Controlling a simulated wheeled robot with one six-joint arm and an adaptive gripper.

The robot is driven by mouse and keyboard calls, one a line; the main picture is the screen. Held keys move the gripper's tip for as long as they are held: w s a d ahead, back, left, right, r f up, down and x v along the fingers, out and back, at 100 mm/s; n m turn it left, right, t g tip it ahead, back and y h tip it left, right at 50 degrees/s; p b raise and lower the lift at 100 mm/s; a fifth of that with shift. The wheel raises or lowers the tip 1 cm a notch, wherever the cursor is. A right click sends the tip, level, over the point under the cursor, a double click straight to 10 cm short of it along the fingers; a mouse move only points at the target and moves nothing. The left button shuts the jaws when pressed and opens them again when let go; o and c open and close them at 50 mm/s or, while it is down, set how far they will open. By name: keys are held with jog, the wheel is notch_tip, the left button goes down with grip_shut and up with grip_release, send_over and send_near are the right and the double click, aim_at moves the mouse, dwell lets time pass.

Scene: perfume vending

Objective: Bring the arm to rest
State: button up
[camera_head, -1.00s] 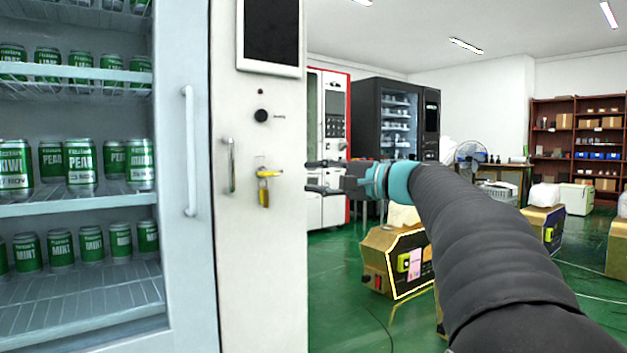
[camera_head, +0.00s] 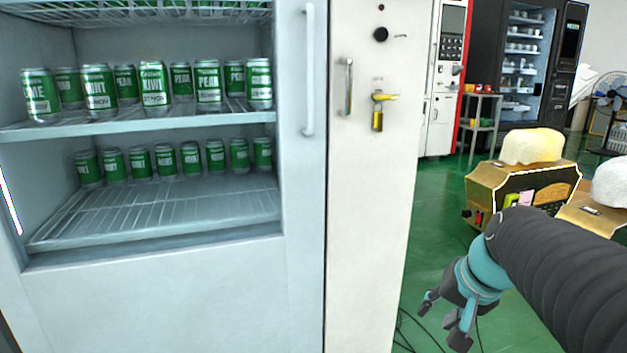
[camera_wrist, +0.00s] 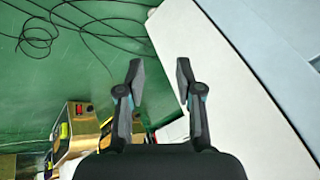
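My gripper (camera_head: 441,322) hangs low at the end of my arm in the head view, to the right of the white cabinet panel, pointing down and left over the green floor. In the wrist view my gripper (camera_wrist: 159,75) has its two fingers apart with a clear gap between them. Nothing is held. Behind the gap lie the green floor and the edge of the white panel.
The vending cabinet (camera_head: 175,300) with green cans stands at left. Its white panel (camera_head: 372,220) carries a lock with yellow keys (camera_head: 378,120). Gold boxes (camera_head: 520,190) stand at right. Black cables (camera_wrist: 85,30) lie on the green floor.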

jog(key=s+a+n+h+p, duration=0.1)
jog(key=s+a+n+p, duration=0.2)
jog(key=s, duration=0.9)
jog(key=shift+s+a+f+n+h, duration=0.2)
jog(key=shift+a+f+n+h, duration=0.1)
jog(key=shift+a+n, duration=0.9)
jog(key=shift+o, duration=0.3)
